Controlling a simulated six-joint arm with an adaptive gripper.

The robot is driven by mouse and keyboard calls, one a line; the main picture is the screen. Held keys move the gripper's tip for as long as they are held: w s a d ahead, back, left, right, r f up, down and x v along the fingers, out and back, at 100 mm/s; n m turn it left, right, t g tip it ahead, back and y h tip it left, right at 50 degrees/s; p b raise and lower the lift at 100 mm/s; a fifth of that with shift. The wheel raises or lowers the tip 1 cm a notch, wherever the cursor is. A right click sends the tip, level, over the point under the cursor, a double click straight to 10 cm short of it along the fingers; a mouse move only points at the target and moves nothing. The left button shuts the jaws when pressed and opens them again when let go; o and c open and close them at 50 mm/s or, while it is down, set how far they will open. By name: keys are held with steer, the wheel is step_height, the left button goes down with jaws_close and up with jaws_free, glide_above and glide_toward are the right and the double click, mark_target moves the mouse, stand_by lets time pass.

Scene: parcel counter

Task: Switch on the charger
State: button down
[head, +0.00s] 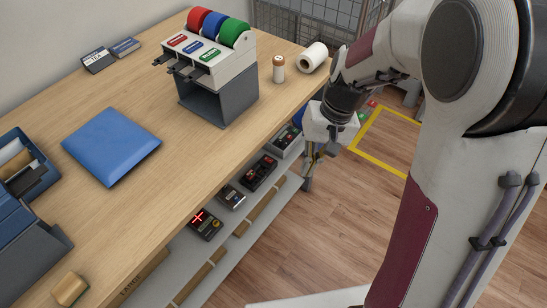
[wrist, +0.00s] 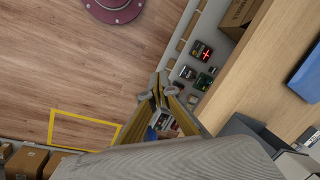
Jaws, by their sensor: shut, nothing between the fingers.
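Several small devices sit on the shelf below the counter; I cannot tell for sure which is the charger. A dark device with a lit red cross (head: 205,223) is nearest, and it also shows in the wrist view (wrist: 202,51). Beyond it are a grey box with a small screen (head: 231,197), a black device with red parts (head: 259,172) and a grey-and-black unit (head: 285,140). My gripper (head: 309,178) is shut and empty, pointing down beside the counter's edge near the far end of the shelf. Its fingertips meet in the wrist view (wrist: 160,84), apart from the devices.
The wooden counter (head: 180,150) overhangs the shelf (head: 240,245). On it are a blue parcel (head: 112,146), a tape dispenser (head: 215,75), a paper roll (head: 313,57) and a sponge (head: 70,289).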

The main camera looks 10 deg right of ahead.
steer(key=w+f+n+t+y, duration=0.1)
steer(key=w+f, duration=0.6)
steer(key=f, duration=0.3)
steer(key=w+a+f+n+y, duration=0.1)
steer(key=w+f+n, duration=0.1)
steer(key=w+f, duration=0.75)
steer(key=w+f+n+t+y, duration=0.1)
steer(key=w+f, duration=0.4)
steer(key=f, duration=0.7)
steer(key=w+d+n+t, duration=0.2)
steer(key=w+n, duration=0.4)
steer(key=w, duration=0.4)
steer(key=shift+w+d+r+t, duration=0.15)
steer(key=shift+w+t, duration=0.1)
steer(key=shift+t, duration=0.45)
glide_above(269, 160)
steer(key=s+d, duration=0.1)
steer(key=s, duration=0.1)
steer(key=shift+w+d+f, duration=0.1)
steer(key=shift+w+f, duration=0.05)
steer(key=shift+f, duration=1.85)
steer(key=shift+w+d+f, duration=0.1)
steer(key=shift+f, duration=1.9)
steer(key=shift+s+d+f, duration=0.1)
steer(key=shift+f, duration=0.85)
steer(key=shift+s+d+f, duration=0.1)
steer(key=shift+f, duration=0.85)
